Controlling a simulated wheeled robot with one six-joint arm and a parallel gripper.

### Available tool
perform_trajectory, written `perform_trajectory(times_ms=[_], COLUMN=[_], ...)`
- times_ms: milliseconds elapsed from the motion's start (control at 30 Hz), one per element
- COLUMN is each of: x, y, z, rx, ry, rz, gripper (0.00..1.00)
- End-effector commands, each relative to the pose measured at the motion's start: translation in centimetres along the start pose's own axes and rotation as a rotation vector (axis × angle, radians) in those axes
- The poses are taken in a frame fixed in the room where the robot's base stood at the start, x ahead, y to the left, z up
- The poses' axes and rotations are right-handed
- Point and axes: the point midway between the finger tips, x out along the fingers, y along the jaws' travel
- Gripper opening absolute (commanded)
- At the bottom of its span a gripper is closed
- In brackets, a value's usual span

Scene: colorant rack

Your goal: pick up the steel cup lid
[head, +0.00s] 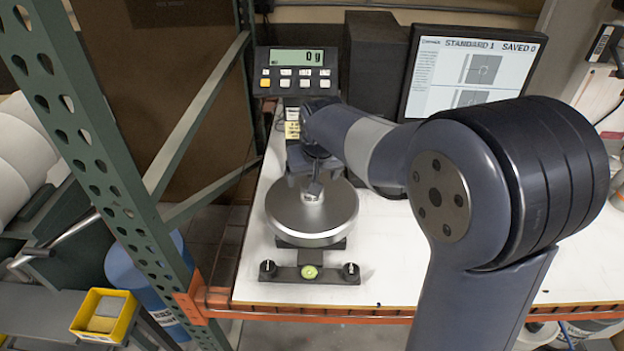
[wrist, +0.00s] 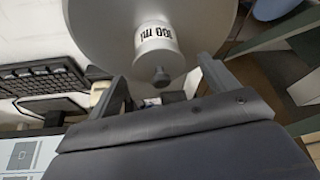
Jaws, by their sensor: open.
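A small cup marked 100 ml (wrist: 152,38) stands on the round steel pan (head: 285,213) of the scale, which also fills the top of the wrist view (wrist: 95,30). The steel cup lid (wrist: 161,62) is on the cup, with its round knob facing my wrist camera. In the head view my gripper (head: 314,178) is right over the cup and hides most of it, lid included. In the wrist view my gripper (wrist: 163,72) is open, with one finger on each side of the lid and gaps between. Nothing is held.
The scale's display (head: 297,57) reads 0 g behind the pan. A monitor (head: 472,72) and a dark box (head: 373,62) stand at the back. A green rack post (head: 92,130) rises to the left of the white tabletop (head: 390,280). A yellow bin (head: 104,316) is lower left.

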Motion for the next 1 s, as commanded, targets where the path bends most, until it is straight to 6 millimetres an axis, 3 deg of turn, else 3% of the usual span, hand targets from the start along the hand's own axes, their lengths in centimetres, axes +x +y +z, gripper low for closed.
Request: perform_trajectory(times_ms=[667,867,1000], x=[-0.1,-0.2,-1.4], y=[0.0,0.0,0.0], z=[0.0,-0.1,-0.7], rx=[0.000,0.000,0.000], ry=[0.000,0.001,0.004], rz=[0.000,0.000,0.000], gripper=[0.29,0.28,0.28])
